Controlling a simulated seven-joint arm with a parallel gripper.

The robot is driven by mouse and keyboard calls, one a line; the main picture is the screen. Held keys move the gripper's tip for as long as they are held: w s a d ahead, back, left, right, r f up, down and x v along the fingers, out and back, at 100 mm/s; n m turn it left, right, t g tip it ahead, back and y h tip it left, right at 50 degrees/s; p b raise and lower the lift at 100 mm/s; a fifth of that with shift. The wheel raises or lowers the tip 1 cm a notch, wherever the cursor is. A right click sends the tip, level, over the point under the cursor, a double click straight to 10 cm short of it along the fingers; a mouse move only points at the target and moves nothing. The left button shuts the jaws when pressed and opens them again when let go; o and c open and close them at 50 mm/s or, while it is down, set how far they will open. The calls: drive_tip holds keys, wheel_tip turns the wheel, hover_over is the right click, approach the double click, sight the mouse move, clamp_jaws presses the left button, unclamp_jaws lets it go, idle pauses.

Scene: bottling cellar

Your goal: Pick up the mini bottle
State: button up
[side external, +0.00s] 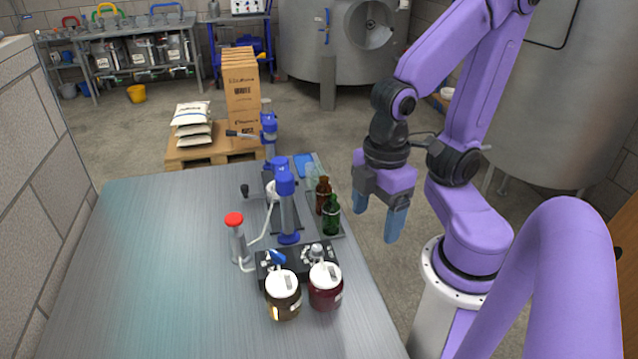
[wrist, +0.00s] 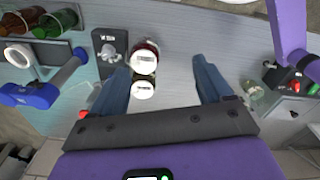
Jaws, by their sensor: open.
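Small bottles stand on a tray (side external: 342,228) at the right edge of the steel table: a brown bottle (side external: 323,196), a green bottle (side external: 331,216) and a faint clear glass one (side external: 310,176) behind. I cannot tell which is the mini bottle. The brown bottle (wrist: 22,21) and green bottle (wrist: 55,22) also show at the upper left of the wrist view. My gripper (side external: 376,226) is open and empty, pointing down to the right of the bottles, apart from them and beyond the table edge.
Two white-lidded jars (side external: 283,296) (side external: 325,287) stand at the table's front, by a black control box (side external: 270,258). A blue hand corker (side external: 287,205) stands close left of the bottles. A red-topped clear vessel (side external: 238,240) is further left. The table's left side (side external: 145,260) is clear.

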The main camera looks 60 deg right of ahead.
drive_tip(key=w+r+m, duration=0.1)
drive_tip(key=w+m, duration=0.7)
drive_tip(key=w, duration=0.2)
drive_tip(key=m, duration=2.3)
hover_over(319, 172)
drive_tip(key=d, duration=0.2)
drive_tip(key=f, duration=1.2)
drive_tip(key=shift+w, duration=0.4)
drive_tip(key=shift+a+f, duration=0.2)
drive_tip(key=shift+f, duration=1.1)
drive_tip(key=shift+a+f, duration=0.15)
drive_tip(key=shift+f, duration=1.15)
drive_tip(key=c, duration=1.2)
